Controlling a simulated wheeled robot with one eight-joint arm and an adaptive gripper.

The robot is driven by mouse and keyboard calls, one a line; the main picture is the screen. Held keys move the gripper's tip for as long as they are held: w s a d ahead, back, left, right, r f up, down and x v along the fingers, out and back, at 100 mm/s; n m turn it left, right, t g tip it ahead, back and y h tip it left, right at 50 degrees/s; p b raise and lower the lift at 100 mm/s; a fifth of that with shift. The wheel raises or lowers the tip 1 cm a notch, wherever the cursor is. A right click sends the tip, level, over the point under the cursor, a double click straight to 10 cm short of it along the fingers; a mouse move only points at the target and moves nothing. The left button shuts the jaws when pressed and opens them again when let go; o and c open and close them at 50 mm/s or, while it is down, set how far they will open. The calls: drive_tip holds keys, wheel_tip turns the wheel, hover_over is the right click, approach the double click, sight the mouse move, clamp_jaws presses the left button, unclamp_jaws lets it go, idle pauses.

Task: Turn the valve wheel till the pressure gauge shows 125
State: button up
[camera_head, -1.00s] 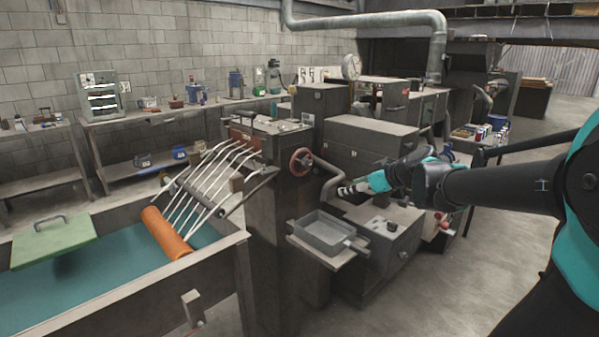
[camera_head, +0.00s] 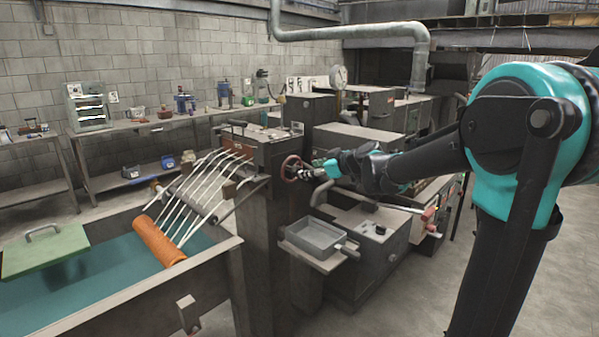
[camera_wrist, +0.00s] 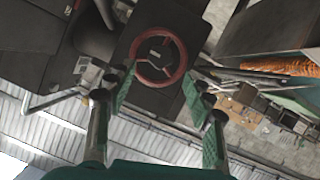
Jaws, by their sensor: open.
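The red valve wheel (camera_head: 291,168) sits on the side of a dark machine cabinet. In the wrist view the wheel (camera_wrist: 160,78) shows whole, with a dark hub and several spokes. My gripper (camera_head: 308,174) is close to the wheel in the head view. In the wrist view my gripper (camera_wrist: 158,92) is open, with one green-padded finger on each side of the wheel's lower part. I cannot tell whether the fingers touch the rim. A round white pressure gauge (camera_head: 338,76) stands above the machines at the back; its reading is too small to tell.
A grey tray (camera_head: 315,236) sits on a ledge below the wheel. A tank (camera_head: 110,306) with teal liquid, an orange roller (camera_head: 159,241) and white rods stands to the left. A grey machine box (camera_head: 380,236) is below my arm. Open floor lies at the right.

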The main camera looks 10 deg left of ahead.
sight(299, 170)
drive_tip(key=x, duration=0.7)
drive_tip(key=c, duration=1.2)
